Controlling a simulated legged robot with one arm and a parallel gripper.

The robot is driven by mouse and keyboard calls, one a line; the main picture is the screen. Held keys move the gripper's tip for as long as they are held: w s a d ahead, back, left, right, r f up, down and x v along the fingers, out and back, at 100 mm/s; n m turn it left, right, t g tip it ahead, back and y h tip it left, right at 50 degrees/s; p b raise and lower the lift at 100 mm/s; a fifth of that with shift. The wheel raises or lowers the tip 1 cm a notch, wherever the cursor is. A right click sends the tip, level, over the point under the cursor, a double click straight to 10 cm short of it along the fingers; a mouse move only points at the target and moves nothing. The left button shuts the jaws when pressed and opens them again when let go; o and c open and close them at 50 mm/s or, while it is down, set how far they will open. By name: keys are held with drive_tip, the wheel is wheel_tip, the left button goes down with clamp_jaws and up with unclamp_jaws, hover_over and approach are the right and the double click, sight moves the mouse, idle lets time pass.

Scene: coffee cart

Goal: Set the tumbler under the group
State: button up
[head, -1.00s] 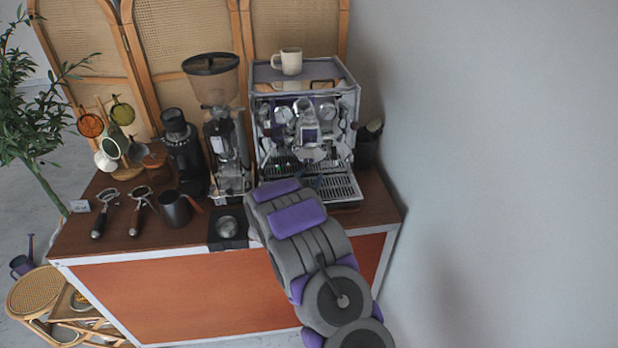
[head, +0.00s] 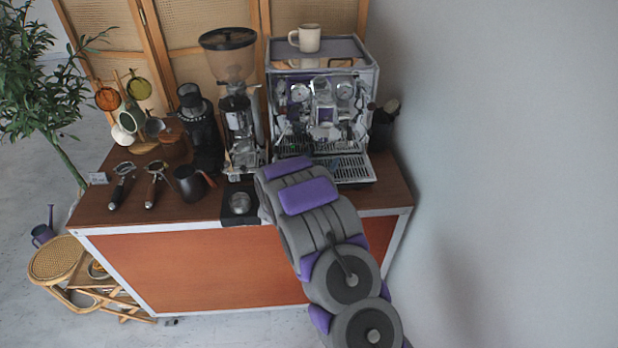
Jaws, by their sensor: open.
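The espresso machine (head: 368,90) stands at the right end of the cart top, with its group (head: 323,95) at the front above a slatted drip tray (head: 345,170). I cannot make out a tumbler for certain; one may be hidden behind my arm. My arm reaches up from the bottom right toward the front of the drip tray. My gripper is not visible; the arm's upper link covers the area in front of the machine.
A cream mug (head: 309,38) sits on the machine. Left of it stand a grinder (head: 238,120), a dark pitcher (head: 188,184), two portafilters (head: 122,185) and a mug tree (head: 133,88). A metal piece (head: 240,203) rests on a black mat. A wall closes the right side.

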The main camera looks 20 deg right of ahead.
drive_tip(key=p+v, duration=0.1)
drive_tip(key=v, duration=1.5)
drive_tip(key=shift+a, duration=0.15)
drive_tip(key=w+a+r+n+g+y, duration=0.1)
drive_tip(key=w+a+r+n+y, duration=0.15)
drive_tip(key=a+y, duration=0.7)
drive_tip(key=s+a+r+n+g+y, duration=0.2)
drive_tip(key=s+a+r+y, duration=0.15)
drive_tip(key=s, duration=0.25)
drive_tip(key=s+a+r+n+g+y, duration=0.1)
drive_tip(key=s+a+r+g+y, duration=0.15)
drive_tip(key=s+a, duration=0.2)
drive_tip(key=s+d+r+n+g, duration=0.1)
drive_tip(key=s+d+r+g, duration=0.1)
drive_tip(key=s, duration=1)
drive_tip(key=s+d+r+n+g+h, duration=0.1)
drive_tip(key=s+d+g, duration=0.3)
drive_tip(key=s, duration=0.7)
drive_tip(key=s+d+r+n+g+h, duration=0.1)
drive_tip(key=s+d+r+g, duration=0.2)
drive_tip(key=s, duration=0.9)
drive_tip(key=shift+s+d+r+n, duration=0.15)
drive_tip(key=shift+s+d+n, duration=0.15)
drive_tip(key=shift+n, duration=0.05)
